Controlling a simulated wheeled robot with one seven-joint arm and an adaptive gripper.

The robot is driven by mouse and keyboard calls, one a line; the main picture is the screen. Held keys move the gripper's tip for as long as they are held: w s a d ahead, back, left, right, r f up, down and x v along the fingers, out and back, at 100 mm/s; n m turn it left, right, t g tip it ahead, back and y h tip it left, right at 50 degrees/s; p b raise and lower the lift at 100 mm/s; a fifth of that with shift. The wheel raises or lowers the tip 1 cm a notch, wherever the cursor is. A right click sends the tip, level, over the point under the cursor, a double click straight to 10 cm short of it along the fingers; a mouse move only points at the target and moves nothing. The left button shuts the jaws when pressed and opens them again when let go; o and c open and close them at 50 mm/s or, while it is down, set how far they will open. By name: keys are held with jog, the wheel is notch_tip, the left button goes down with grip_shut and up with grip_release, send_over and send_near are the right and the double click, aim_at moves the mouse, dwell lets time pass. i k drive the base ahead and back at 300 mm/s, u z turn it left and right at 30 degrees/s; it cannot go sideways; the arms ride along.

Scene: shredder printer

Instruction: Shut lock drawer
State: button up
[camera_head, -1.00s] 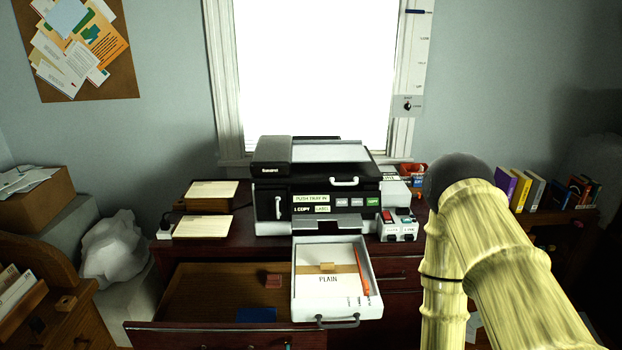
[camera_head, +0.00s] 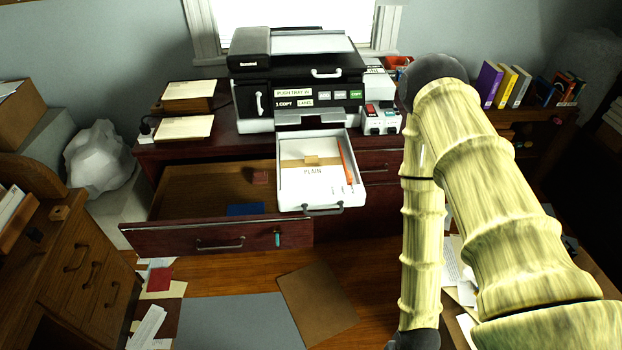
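The wide dark red desk drawer (camera_head: 217,239) is pulled far out on the left below the printer. Its front has a dark bar handle (camera_head: 220,245) and a small teal piece, possibly a key or lock (camera_head: 277,239), toward its right end. Inside lie a blue flat item (camera_head: 245,209) and a small dark red block (camera_head: 260,177). The white paper tray marked PLAIN (camera_head: 315,178) juts out of the printer above the drawer's right end. My arm fills the right side; my gripper is not in view, below or outside the frame.
The printer (camera_head: 296,85) stands on the desk, with a small switch box (camera_head: 381,117) to its right. A small wooden cabinet (camera_head: 85,265) stands at the lower left.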

aim_at(187, 216)
jog(key=z, duration=2.05)
jog(key=k, duration=0.6)
jog(key=u, duration=2.1)
